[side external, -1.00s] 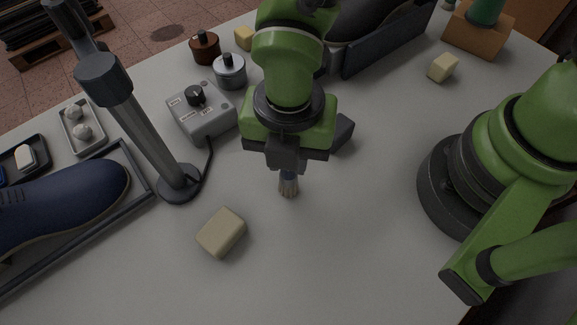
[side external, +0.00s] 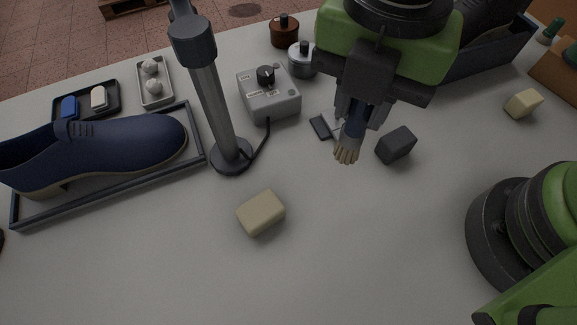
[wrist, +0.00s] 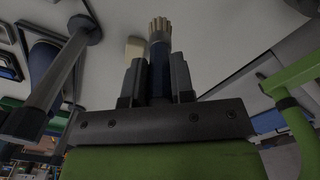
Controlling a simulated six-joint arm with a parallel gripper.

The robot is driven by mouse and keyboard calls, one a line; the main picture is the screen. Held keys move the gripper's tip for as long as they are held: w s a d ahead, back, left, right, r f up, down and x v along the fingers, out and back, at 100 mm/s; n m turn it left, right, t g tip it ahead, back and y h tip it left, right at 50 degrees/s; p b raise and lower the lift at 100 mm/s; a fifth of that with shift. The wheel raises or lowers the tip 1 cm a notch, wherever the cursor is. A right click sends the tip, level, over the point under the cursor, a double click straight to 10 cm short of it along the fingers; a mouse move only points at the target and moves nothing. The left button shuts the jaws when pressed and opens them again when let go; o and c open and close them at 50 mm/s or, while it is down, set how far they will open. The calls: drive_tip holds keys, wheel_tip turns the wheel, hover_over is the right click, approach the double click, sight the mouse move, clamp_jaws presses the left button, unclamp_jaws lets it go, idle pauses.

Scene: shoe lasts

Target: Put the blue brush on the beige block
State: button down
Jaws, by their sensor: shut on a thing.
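My gripper (side external: 357,115) is shut on the blue handle of the brush (side external: 347,149), with its tan bristles pointing down. In the wrist view the brush (wrist: 159,60) stands between the two fingers (wrist: 160,82), bristles at the far end. A beige block (side external: 261,212) lies on the table to the left of the brush and nearer the camera, apart from it. It also shows in the wrist view (wrist: 134,47), beside the bristles. A second, smaller pale block (side external: 522,103) lies far right. The brush appears held above the table, but its exact height is hard to tell.
A dark grey block (side external: 396,145) and a small flat dark piece (side external: 320,128) lie close to the brush. A lamp-like post (side external: 216,105), a grey control box (side external: 269,95) and a blue shoe in a tray (side external: 110,200) stand left. The front middle table is clear.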

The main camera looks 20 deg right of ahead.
drive_tip(key=a+r+m, duration=0.1)
drive_tip(key=a+r, duration=0.2)
drive_tip(key=a, duration=0.9)
wheel_tip(320, 180, down, 9)
drive_tip(key=shift+f, duration=0.15)
drive_tip(key=shift+f, duration=0.2)
drive_tip(key=c, duration=1)
unclamp_jaws()
drive_tip(key=shift+r, duration=0.15)
wheel_tip(320, 180, up, 12)
drive_tip(key=shift+r, duration=0.1)
